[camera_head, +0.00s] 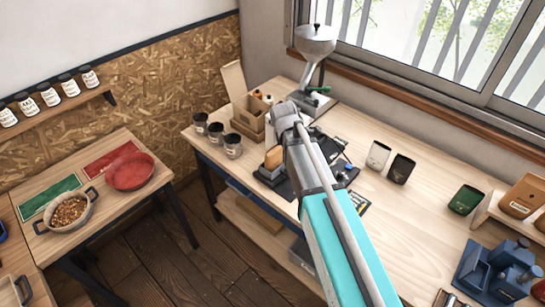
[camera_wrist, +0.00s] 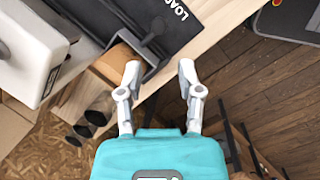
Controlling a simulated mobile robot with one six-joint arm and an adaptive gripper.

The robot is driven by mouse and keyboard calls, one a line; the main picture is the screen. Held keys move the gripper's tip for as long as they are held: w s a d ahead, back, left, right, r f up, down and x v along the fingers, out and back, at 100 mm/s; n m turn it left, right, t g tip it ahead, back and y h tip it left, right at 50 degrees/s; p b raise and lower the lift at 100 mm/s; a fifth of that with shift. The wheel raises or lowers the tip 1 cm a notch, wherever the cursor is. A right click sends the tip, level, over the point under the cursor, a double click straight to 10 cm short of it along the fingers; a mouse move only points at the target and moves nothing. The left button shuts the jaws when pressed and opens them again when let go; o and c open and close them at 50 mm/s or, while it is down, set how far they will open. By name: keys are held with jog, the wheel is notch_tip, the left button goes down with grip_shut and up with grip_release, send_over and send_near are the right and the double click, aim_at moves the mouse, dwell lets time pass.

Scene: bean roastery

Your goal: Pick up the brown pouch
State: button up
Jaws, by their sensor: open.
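Brown pouches with labels sit in a wooden rack at the right edge of the head view; the nearest fully visible brown pouch (camera_head: 519,199) stands upright there. My gripper (camera_wrist: 160,73) is open and empty in the wrist view, with its fingers apart above the edge of the bench. It is far to the left of the rack. In the head view my arm hides the gripper. A tan-brown rounded piece (camera_wrist: 120,58) sits in a grey bracket just beyond the left finger, apart from it. The same piece shows in the head view (camera_head: 273,157); I cannot tell what it is.
White (camera_head: 378,156), black (camera_head: 401,169) and green (camera_head: 465,200) pouches stand on the bench (camera_head: 400,220). Blue equipment (camera_head: 495,270) is at the front right. Bare bench lies around the pouches.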

aim_at(274, 146)
jog(key=w+a+r+n+t+p, duration=0.1)
jog(key=w+a+r+n+p, duration=0.2)
jog(key=a+n, duration=0.6)
notch_tip(274, 146, up, 2)
jog(key=shift+w+a+r+t+h, duration=0.1)
jog(key=shift+w+a+t+h, duration=0.2)
jog(key=shift+w+a, duration=0.7)
jog(key=shift+w+d+f, duration=0.2)
jog(key=shift+w+d, duration=0.05)
jog(key=shift+w, duration=0.05)
jog(key=b+x, duration=0.7)
jog(key=x, duration=0.1)
jog(key=shift+f, duration=0.2)
jog(key=shift+b, duration=0.3)
jog(key=shift+b+x, duration=2.4)
jog(key=shift+x, duration=0.2)
grip_shut()
